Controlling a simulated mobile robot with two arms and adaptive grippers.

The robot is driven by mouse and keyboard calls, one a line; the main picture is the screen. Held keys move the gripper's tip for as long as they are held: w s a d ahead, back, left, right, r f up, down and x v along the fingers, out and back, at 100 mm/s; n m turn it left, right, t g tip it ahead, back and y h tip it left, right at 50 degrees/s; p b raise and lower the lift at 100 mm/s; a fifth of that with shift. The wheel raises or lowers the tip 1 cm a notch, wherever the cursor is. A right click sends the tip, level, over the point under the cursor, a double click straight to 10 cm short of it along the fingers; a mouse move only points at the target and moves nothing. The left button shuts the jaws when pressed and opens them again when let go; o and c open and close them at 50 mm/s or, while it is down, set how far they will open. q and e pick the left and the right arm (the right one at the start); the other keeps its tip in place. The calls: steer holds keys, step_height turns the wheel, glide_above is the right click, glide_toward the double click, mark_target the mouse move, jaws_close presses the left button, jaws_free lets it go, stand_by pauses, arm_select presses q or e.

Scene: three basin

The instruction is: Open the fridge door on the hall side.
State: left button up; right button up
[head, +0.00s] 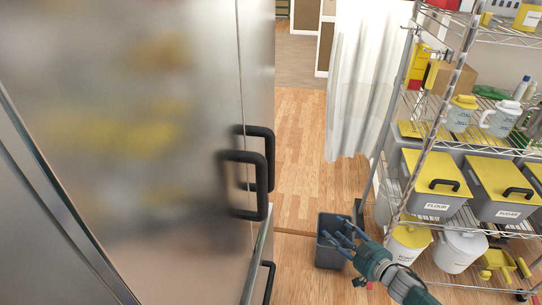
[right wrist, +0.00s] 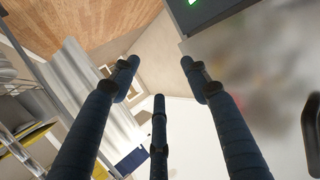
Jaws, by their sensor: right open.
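The steel fridge door (head: 150,190) fills the left of the head view and appears closed. A black loop handle (head: 262,185) sticks out near its right edge. A second black handle (head: 269,150) shows just behind it, and another lower handle (head: 268,284) is below. My right gripper (head: 338,236) is open and empty, to the right of the handles and apart from them, over the floor. In the right wrist view its spread fingers (right wrist: 158,75) have nothing between them, and a black handle (right wrist: 312,135) is at the right edge. My left gripper is not in view.
A wire shelf rack (head: 415,95) with yellow-lidded bins (head: 437,172) stands on the right. A dark grey bin (head: 330,255) stands on the floor behind my right gripper. Wooden floor (head: 298,130) is clear beyond, with a white curtain (head: 358,80) at the back.

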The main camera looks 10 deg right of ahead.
steer(key=w+a+r+n+y, duration=0.1)
steer(key=a+r+n+y, duration=0.15)
steer(key=r, duration=0.65)
steer(key=w+a+r+n+y, duration=0.1)
steer(key=w+a+r+y, duration=0.15)
steer(key=r, duration=0.65)
steer(key=n+g+y+p, duration=0.1)
steer(key=n+g+y, duration=0.4)
steer(key=y, duration=0.1)
glide_toward(272, 159)
steer(key=w+f, duration=0.1)
steer(key=p+x, duration=0.1)
steer(key=x, duration=0.3)
steer(key=p+x, duration=0.2)
steer(key=x, duration=0.3)
steer(key=shift+w+f, duration=0.1)
steer(key=shift+w, duration=0.25)
steer(key=shift+w+a+f+p, duration=0.1)
steer(key=shift+w+a+p, duration=0.15)
steer(key=shift+a+p, duration=0.1)
steer(key=shift+d, duration=0.1)
jaws_close()
